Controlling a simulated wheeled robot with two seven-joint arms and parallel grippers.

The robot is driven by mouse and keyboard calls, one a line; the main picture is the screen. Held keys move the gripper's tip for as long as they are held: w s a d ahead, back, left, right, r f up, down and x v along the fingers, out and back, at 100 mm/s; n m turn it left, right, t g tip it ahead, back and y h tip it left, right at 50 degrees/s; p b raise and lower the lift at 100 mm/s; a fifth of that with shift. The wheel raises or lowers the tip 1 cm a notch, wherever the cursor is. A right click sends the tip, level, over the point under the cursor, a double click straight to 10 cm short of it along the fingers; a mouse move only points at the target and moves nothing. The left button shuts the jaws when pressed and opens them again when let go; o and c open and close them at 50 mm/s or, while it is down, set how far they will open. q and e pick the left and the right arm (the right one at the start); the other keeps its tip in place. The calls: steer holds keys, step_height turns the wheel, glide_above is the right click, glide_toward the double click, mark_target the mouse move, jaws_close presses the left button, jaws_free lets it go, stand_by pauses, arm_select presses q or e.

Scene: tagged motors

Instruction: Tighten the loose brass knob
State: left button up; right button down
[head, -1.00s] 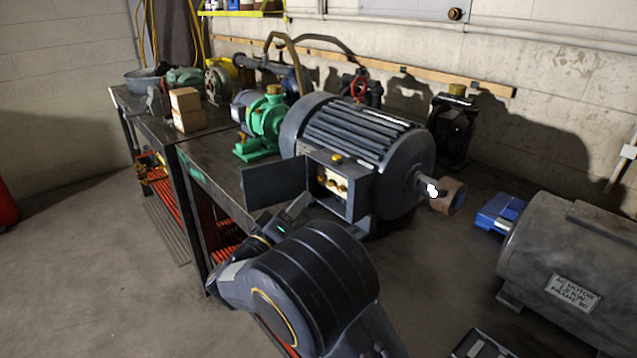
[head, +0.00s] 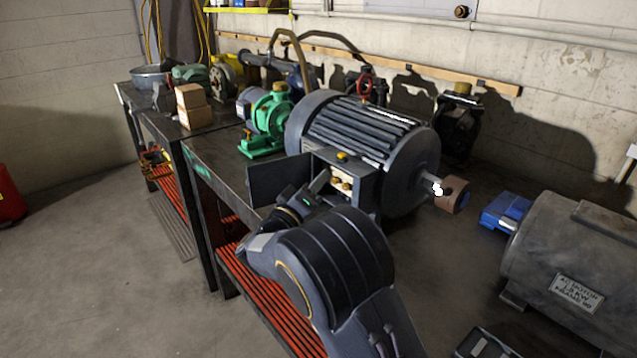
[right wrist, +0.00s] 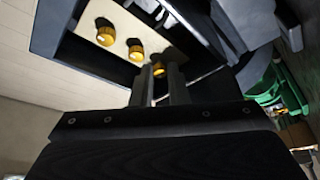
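The large dark motor (head: 365,130) has a terminal box (head: 367,185) with its door (head: 278,180) swung open to the left. Brass knobs (head: 341,184) sit on the pale panel inside. The right wrist view shows three: one at the far left (right wrist: 106,36), a middle one (right wrist: 136,50) and one (right wrist: 159,70) lying between my fingertips as seen. I cannot tell which is loose. My right gripper (head: 314,190) is at the box opening, partly hiding the panel; its fingers (right wrist: 159,84) are apart, and contact with the knob does not show. My left gripper is not in view.
A green pump (head: 266,120) stands left of the motor. A grey motor with a label (head: 570,265) and a blue box (head: 505,212) are at right. The open door stands close to my right gripper.

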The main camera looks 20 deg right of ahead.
steer(key=shift+f+m+h+b, duration=0.1)
steer(key=shift+m+h+b, duration=0.3)
steer(key=shift+m, duration=0.5)
steer(key=c, duration=1.7)
jaws_free()
steer(key=v, duration=0.8)
steer(key=shift+o, duration=0.5)
